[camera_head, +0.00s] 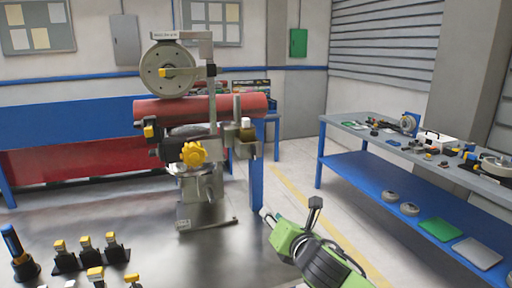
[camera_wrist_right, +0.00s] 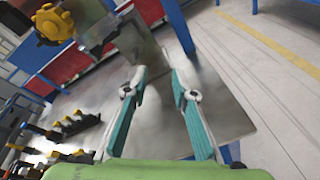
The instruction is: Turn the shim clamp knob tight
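A large yellow lobed knob (camera_head: 193,153) sits on the front of the grey stand (camera_head: 198,212) in the head view. It is probably the shim clamp knob. It also shows at the top left of the right wrist view (camera_wrist_right: 53,24). My right gripper (camera_head: 290,208) is to the right of and below the knob, apart from it. In the right wrist view its two teal fingers (camera_wrist_right: 159,72) are spread with nothing between them. My left gripper is not in view. I cannot tell how tight the knob is.
A red cylinder (camera_head: 200,109) lies across the stand, below a grey wheel (camera_head: 167,69). Several yellow-topped black pieces (camera_head: 86,250) stand at the table's front left. A side bench (camera_head: 345,129) with parts is at right. The metal table top (camera_head: 130,210) is bare around the stand.

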